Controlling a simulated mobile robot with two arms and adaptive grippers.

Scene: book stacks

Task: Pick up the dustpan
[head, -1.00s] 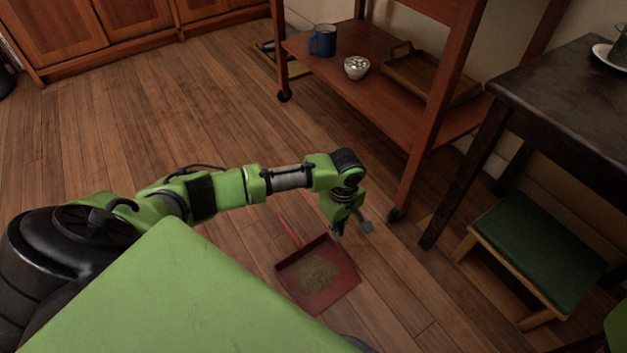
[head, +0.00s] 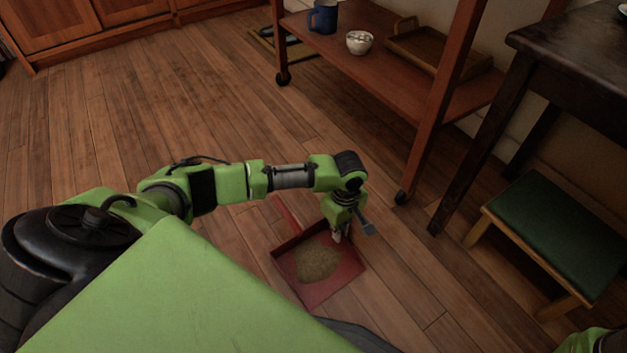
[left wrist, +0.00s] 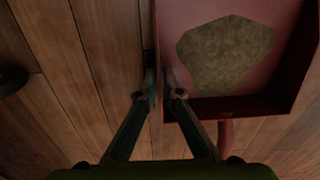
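The red dustpan (head: 347,276) lies on the wooden floor with a heap of brownish dirt (head: 317,262) in its pan. Its red handle points up and left in the head view. My left gripper (head: 338,238) reaches down at the pan's right rim. In the left wrist view, the fingers (left wrist: 161,88) are drawn close together, one on each side of the dustpan's (left wrist: 245,106) side wall, and look shut on it. The dirt (left wrist: 226,55) and the start of the handle also show there. My right gripper is out of view.
A green-topped stool (head: 560,235) and dark table (head: 585,50) stand right. Floor at left is clear.

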